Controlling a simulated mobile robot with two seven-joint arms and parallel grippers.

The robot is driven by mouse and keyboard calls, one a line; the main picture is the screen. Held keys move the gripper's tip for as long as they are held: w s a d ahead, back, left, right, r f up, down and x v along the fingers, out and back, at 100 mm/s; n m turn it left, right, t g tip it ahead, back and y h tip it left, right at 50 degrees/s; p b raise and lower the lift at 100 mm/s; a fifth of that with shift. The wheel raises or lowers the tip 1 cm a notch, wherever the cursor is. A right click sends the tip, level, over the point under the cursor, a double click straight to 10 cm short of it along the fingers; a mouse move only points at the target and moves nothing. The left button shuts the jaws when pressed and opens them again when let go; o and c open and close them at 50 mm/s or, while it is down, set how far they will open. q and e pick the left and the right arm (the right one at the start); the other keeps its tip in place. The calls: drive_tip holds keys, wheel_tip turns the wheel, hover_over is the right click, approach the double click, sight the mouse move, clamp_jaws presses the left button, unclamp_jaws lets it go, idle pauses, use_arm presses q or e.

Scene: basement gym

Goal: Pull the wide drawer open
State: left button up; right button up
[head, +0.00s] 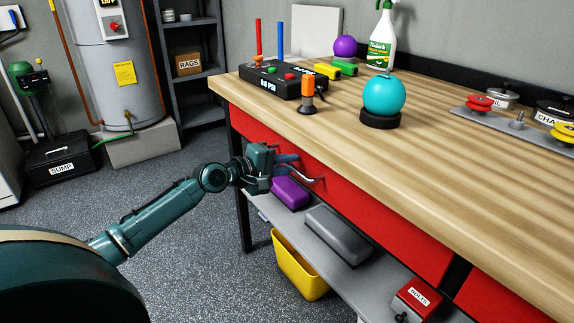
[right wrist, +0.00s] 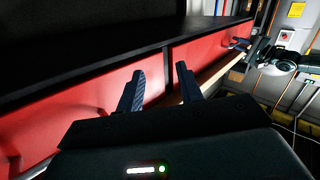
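The wide red drawer (head: 350,200) is under the front edge of the wooden workbench, its front looking flush with the bench. Its thin silver handle (head: 310,178) is near the drawer's left part. My left gripper (head: 292,164) is right at the handle, its two fingers looking apart; I cannot tell whether they touch it. It also shows small in the right wrist view (right wrist: 250,47), by the red front. My right gripper (right wrist: 158,82) is open and empty, facing red drawer fronts; it is not in the head view.
The benchtop (head: 320,130) holds a pressure box (head: 283,80), a turquoise ball (head: 384,95), a spray bottle (head: 382,40) and weights. The shelf below holds a purple block (head: 290,193), a grey case (head: 338,235) and a red bolts box (head: 417,300). A yellow bin (head: 298,270) stands beneath.

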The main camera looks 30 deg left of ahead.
use_arm(q)
clamp_jaws()
use_arm(e)
drive_tip(key=shift+w, duration=0.1)
idle(0.3)
